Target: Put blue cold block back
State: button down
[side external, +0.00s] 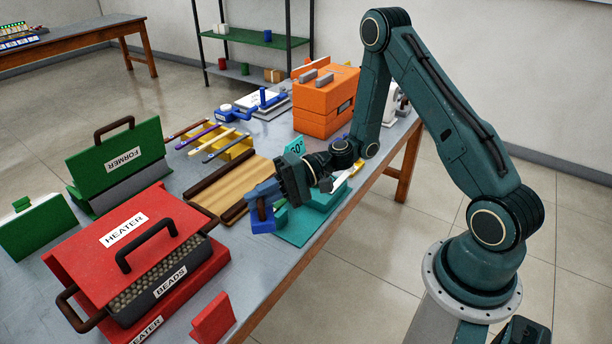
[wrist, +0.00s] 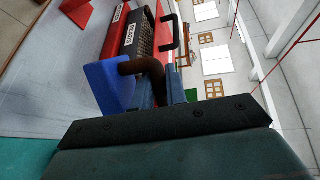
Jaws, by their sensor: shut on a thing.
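The blue cold block (side external: 263,225) hangs from my gripper (side external: 262,193), which is shut on its handle. In the wrist view the blue block (wrist: 106,87) and its brown curved handle (wrist: 150,68) show beyond the gripper body, with the fingers (wrist: 160,92) at the handle. The block is over the table's near edge, just left of the teal cold station (side external: 296,234). The station has a teal body (side external: 318,198) and an upright sign (side external: 295,148) reading about 0°. My gripper and wrist hide part of the station. I cannot tell whether the block touches anything.
A red heater (side external: 120,240) with a beads tray (side external: 160,280) stands at the front left. A wooden board (side external: 235,185) lies behind the block. A green former (side external: 115,160), a rack of tools (side external: 215,145) and orange boxes (side external: 325,100) stand further back.

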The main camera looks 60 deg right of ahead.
notch_tip(320, 180, down, 8)
jog(key=shift+f, duration=0.25)
jog(key=shift+f, duration=0.1)
jog(key=shift+f, duration=1.8)
jog(key=shift+f, duration=0.1)
jog(key=c, duration=1.4)
grip_release()
jog(key=shift+v, duration=6.05)
jog(key=shift+a+r, duration=0.1)
jog(key=shift+r, duration=0.1)
